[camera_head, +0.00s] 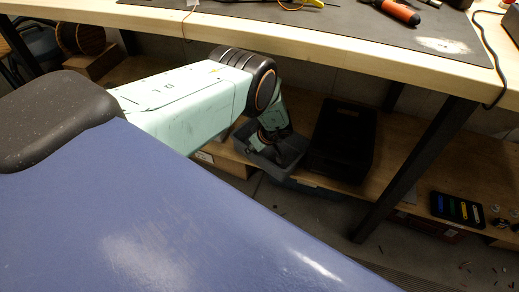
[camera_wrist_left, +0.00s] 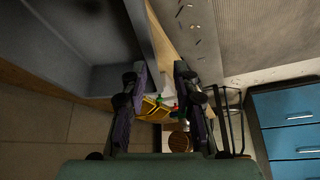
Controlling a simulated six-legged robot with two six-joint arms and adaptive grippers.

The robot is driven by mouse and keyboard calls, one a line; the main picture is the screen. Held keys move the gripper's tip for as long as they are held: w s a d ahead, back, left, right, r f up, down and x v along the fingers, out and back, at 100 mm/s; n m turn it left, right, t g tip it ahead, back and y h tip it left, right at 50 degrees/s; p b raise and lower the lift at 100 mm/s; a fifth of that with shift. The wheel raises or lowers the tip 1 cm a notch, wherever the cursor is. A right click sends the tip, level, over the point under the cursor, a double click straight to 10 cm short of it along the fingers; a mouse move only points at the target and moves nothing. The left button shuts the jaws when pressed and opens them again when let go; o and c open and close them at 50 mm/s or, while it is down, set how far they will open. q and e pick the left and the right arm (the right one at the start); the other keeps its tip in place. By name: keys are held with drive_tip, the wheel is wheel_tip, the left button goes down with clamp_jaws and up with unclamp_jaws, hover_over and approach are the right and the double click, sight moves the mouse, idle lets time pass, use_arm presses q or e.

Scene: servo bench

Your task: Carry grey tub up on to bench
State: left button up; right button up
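The grey tub (camera_head: 250,157) stands on the lower wooden shelf under the bench (camera_head: 330,45). My left arm reaches down to it from the left, and my left gripper (camera_head: 285,150) is at the tub, its fingers small and dark there. In the left wrist view the tub (camera_wrist_left: 95,75) fills the upper left, and its rim runs down towards the gap between the fingers. The left gripper (camera_wrist_left: 160,72) is open there, with a clear gap between its fingers. Whether a finger touches the tub wall cannot be told. My right gripper is in neither view.
A black crate (camera_head: 342,142) stands right of the tub on the shelf. A dark bench leg (camera_head: 415,170) is farther right. The bench top carries a dark mat (camera_head: 350,27) and an orange-handled tool (camera_head: 400,12). Blue drawers (camera_wrist_left: 288,120) show at right in the wrist view.

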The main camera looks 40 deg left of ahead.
sight(251, 161)
use_arm(q)
drive_tip(key=shift+w+d+f+n+g+h, duration=0.3)
drive_tip(key=shift+w+d+f+n+h, duration=0.35)
drive_tip(key=shift+w+f, duration=0.2)
drive_tip(key=shift+d, duration=0.1)
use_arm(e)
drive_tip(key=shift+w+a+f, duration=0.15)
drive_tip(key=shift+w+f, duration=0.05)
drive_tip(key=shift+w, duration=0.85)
use_arm(q)
drive_tip(key=shift+r, duration=0.1)
drive_tip(key=shift+b+x, duration=2.8)
drive_tip(key=shift+x, duration=1.15)
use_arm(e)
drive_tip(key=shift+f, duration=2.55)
use_arm(q)
clamp_jaws()
